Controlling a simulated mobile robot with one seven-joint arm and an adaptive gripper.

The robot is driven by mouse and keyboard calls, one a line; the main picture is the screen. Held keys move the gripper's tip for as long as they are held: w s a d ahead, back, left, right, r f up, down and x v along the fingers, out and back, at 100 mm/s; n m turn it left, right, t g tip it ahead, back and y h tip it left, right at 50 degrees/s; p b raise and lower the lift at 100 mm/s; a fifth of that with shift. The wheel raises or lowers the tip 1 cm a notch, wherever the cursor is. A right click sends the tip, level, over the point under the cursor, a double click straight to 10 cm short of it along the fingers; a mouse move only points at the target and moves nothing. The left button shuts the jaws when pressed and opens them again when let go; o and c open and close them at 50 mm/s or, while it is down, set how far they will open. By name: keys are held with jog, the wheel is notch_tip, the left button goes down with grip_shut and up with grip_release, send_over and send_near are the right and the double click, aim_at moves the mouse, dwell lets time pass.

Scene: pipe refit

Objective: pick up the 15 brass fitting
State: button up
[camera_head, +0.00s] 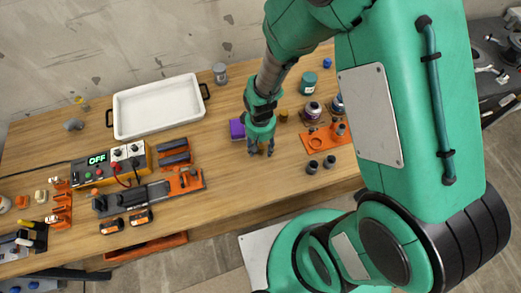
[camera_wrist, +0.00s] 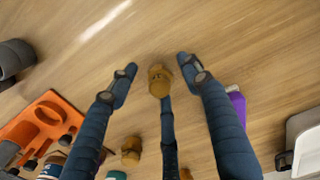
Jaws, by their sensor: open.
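A brass fitting (camera_wrist: 159,82) stands on the wooden table between the spread fingers of my gripper (camera_wrist: 157,74) in the wrist view. The fingers are open, with visible gaps on the left and right of it. In the head view my gripper (camera_head: 261,153) points down close over the table, and the fitting is mostly hidden by the fingers. A second brass fitting (camera_wrist: 131,150) stands farther off, and also shows in the head view (camera_head: 284,115). Part of another brass piece (camera_wrist: 185,174) shows at the bottom edge. I cannot read any size mark on them.
An orange holder (camera_head: 318,141) and two dark cylinders (camera_head: 312,167) lie to the right. A purple block (camera_head: 237,128) is close on the left of my gripper. A white tray (camera_head: 118,126) stands farther left. Bare table lies in front of my gripper.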

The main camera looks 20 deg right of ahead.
aim_at(260, 146)
jog(key=shift+f, duration=0.15)
dwell(0.4)
grip_shut()
jog(key=shift+r+p, duration=0.35)
jog(key=shift+r, duration=0.35)
notch_tip(260, 146, up, 2)
jog(key=shift+r+p, duration=0.2)
jog(key=shift+p, duration=0.2)
jog(key=s+p, duration=0.1)
jog(key=s, duration=0.4)
jog(key=s+d, duration=0.1)
jog(key=s, duration=0.4)
jog(key=s+r+p, duration=0.1)
jog(key=s, duration=0.5)
jog(key=shift+d+r+p, duration=0.1)
jog(key=shift+d+p, duration=0.2)
jog(key=shift+d, duration=0.05)
